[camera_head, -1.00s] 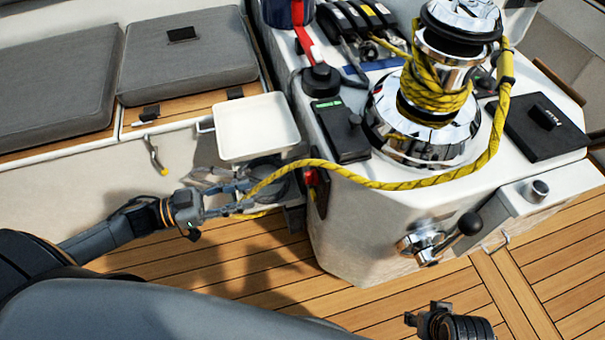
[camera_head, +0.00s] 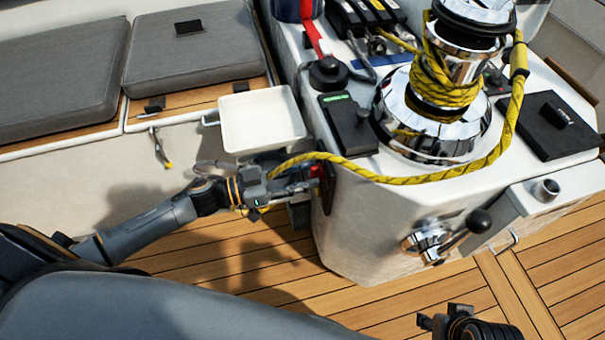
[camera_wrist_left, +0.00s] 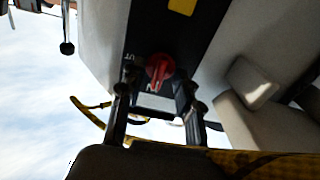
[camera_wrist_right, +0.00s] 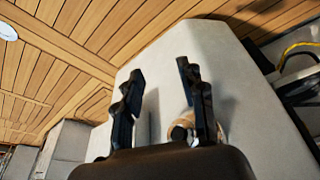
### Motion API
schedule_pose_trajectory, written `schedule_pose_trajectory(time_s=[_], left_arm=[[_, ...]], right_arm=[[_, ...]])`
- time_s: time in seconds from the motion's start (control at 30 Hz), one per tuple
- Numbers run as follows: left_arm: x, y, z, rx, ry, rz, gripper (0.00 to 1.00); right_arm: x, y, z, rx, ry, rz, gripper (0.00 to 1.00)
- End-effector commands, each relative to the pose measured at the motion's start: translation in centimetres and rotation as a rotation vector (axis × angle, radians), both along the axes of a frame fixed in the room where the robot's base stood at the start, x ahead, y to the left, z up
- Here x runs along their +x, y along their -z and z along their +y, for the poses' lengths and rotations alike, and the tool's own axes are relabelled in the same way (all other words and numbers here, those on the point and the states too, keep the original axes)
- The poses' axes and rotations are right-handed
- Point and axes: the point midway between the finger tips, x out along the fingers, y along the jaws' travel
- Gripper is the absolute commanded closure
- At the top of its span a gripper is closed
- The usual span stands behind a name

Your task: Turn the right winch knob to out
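The red winch knob (camera_wrist_left: 159,68) sits on a black panel (camera_wrist_left: 140,30) with white lettering beside it, only partly legible. In the head view, the knob (camera_head: 317,171) shows on the side of the white winch console, partly hidden by my left gripper (camera_head: 298,188). In the left wrist view, my left gripper (camera_wrist_left: 157,88) is open, with one finger on each side of the knob. I cannot tell whether the fingers touch it. My right gripper (camera_wrist_right: 162,80) is open and empty beside a pale console surface. It also shows low in the head view (camera_head: 436,322).
The chrome winch (camera_head: 432,110) with yellow rope (camera_head: 440,178) stands on the console. The rope hangs across the console front and passes close to my left gripper. A white tray (camera_head: 262,145) sits just above that gripper. A chrome fitting with black-knobbed lever (camera_head: 478,222) sticks out at right.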

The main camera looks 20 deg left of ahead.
Motion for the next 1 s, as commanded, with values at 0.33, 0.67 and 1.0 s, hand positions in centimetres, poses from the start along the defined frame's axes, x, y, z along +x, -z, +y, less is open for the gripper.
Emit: schedule_pose_trajectory(time_s=[0.33, 0.67, 1.0], left_arm=[[0.0, 0.0, 0.0, 0.0, 0.0, 0.0, 1.0], [0.0, -0.1, 0.0, 0.011, 0.0, -0.017, 1.0], [0.0, -0.2, 0.1, 0.116, -0.001, -0.172, 1.0]], right_arm=[[0.0, 0.0, 0.0, 0.0, 0.0, 0.0, 0.6], [0.1, -0.1, 0.0, 0.001, 0.0, -0.004, 0.6], [0.8, 3.0, 0.2, -0.001, -0.002, 0.017, 0.6]])
